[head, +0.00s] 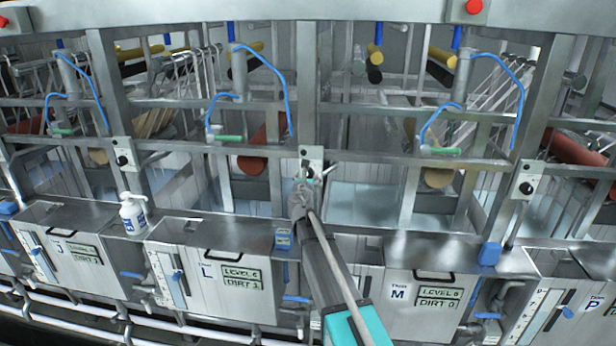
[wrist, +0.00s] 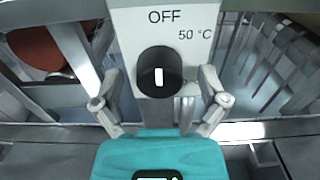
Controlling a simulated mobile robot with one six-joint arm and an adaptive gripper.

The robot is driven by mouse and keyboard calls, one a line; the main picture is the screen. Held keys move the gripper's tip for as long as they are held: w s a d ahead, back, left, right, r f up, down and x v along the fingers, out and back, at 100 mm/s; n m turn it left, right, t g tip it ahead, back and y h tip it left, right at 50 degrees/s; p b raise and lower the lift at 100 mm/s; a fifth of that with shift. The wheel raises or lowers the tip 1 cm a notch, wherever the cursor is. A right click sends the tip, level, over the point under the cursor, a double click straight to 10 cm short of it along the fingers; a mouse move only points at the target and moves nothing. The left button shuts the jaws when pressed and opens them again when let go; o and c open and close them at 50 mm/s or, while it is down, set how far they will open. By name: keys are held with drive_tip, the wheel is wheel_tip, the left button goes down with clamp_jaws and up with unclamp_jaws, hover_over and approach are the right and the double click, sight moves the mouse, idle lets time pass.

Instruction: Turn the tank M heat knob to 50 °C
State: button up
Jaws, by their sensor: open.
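The heat knob (wrist: 160,73) is a black round knob on a white panel (wrist: 187,15) marked OFF at the top and 50 °C at the upper right. Its white mark stands upright, toward OFF. My gripper (wrist: 160,88) is open in the wrist view, with one finger on each side of the knob and gaps between them and it. In the head view my gripper (head: 308,184) is up at the small white panel (head: 312,155) on the post; it hides part of that panel, and the knob is hard to make out. The tank M front (head: 398,294) is at the lower right.
Tank L (head: 207,270) stands left of my arm. A white bottle (head: 133,215) stands on the ledge at the left. Other knob panels (head: 123,155) (head: 527,187) are on the posts to either side. Blue hoses (head: 270,65) hang above. Metal posts and rails surround my gripper.

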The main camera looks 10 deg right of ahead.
drive_tip(key=shift+w, duration=0.1)
drive_tip(key=c, duration=1.1)
drive_tip(key=shift+c, duration=0.2)
drive_tip(key=shift+m, duration=0.5)
drive_tip(key=m, duration=1)
drive_tip(key=shift+m, duration=0.4)
